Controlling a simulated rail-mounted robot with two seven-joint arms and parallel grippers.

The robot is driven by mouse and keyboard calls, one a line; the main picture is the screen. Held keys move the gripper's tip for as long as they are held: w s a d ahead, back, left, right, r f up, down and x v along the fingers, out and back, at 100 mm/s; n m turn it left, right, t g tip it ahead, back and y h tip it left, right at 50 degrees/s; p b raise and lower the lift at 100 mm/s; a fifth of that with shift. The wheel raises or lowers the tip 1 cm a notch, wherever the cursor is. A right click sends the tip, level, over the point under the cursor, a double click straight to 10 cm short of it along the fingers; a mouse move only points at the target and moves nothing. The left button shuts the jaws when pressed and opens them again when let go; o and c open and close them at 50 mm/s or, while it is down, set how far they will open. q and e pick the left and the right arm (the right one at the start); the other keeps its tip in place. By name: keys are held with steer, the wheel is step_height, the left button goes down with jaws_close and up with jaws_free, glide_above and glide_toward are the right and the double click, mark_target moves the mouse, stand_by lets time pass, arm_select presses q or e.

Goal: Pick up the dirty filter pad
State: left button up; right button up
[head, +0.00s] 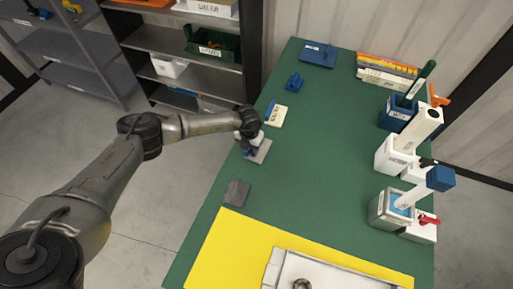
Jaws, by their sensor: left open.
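Two flat grey pads lie near the left edge of the green bench (325,165). The darker grey pad (237,193) lies nearer the front, with nothing on it. The lighter grey pad (262,150) lies farther back, partly hidden by my left gripper (250,149). I cannot read a marking that tells which pad is the dirty one. My left gripper is open and points down at the lighter pad. I cannot tell whether its fingers touch it. My right gripper is out of view.
A cream labelled block (276,115) lies just behind the gripper. A yellow mat (232,248) and a white tray (340,272) fill the front. Containers, including a white box (392,157), line the right side. The bench middle is clear. Shelves (190,75) stand behind left.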

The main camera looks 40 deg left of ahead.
arm_select(q)
steer(key=shift+c, duration=0.3)
jaws_close()
steer(key=shift+r, duration=0.1)
